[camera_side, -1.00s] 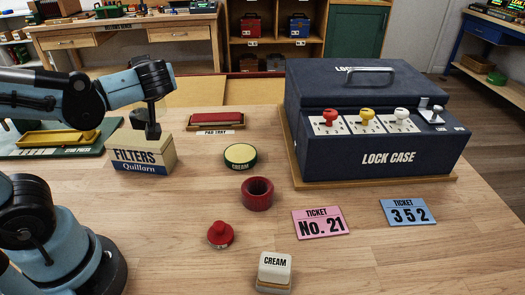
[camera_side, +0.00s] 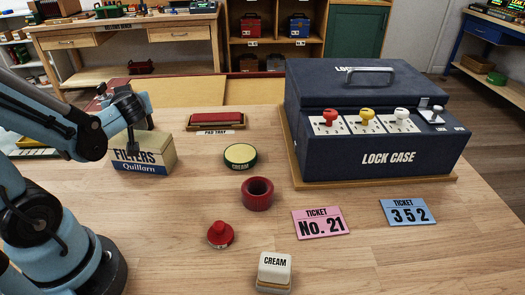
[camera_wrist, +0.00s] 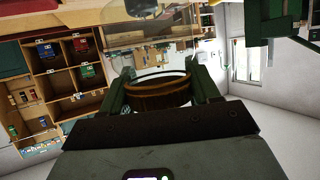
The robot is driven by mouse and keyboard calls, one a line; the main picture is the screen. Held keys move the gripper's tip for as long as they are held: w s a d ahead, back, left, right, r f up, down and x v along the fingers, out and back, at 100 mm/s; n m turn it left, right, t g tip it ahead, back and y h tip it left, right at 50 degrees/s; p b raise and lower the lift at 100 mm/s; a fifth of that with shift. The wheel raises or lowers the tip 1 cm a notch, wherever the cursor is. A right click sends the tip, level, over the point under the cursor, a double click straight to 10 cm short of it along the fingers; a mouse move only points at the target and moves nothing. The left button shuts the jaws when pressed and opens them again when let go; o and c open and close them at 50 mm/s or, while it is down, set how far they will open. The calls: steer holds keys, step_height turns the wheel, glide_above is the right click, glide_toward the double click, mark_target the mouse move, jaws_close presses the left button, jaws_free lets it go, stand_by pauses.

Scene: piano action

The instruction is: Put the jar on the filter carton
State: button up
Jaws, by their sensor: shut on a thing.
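The filter carton (camera_side: 143,164), a cream and blue box marked FILTERS Quillarn, stands on the bench at left. My wrist covers part of its top left in the side view. In the wrist view my gripper (camera_wrist: 160,76) is shut on a round brown vessel (camera_wrist: 158,98), which I take to be the jar, gripped at its sides by two green fingers. The wrist camera looks out across the room, so the gripper is tilted well away from straight down. The held jar is not clear in the side view, and its gap to the carton cannot be told.
A round yellow CREAM tin (camera_side: 240,155), a red ring-shaped pot (camera_side: 257,196), a red knobbed piece (camera_side: 220,236) and a white CREAM block (camera_side: 275,267) stand mid-bench. The lock case (camera_side: 385,150) fills the right back. Two tickets lie front right. A pad tray (camera_side: 216,122) sits behind.

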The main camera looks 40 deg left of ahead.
steer(key=shift+f, duration=0.95)
steer(key=shift+f, duration=0.1)
steer(key=o, duration=1.2)
steer(key=shift+o, duration=0.2)
steer(key=v, duration=1.2)
steer(key=w+d+f+m+t+h, duration=0.1)
steer(key=w+d+m+h, duration=0.2)
steer(key=d+m+h, duration=0.3)
steer(key=w+d+f+m+t+h, duration=0.2)
steer(key=w+d+m+h, duration=0.1)
steer(key=d+m+h, duration=0.3)
steer(key=shift+d+m+h, duration=0.2)
steer(key=shift+m+h, duration=0.2)
steer(key=shift+m, duration=0.8)
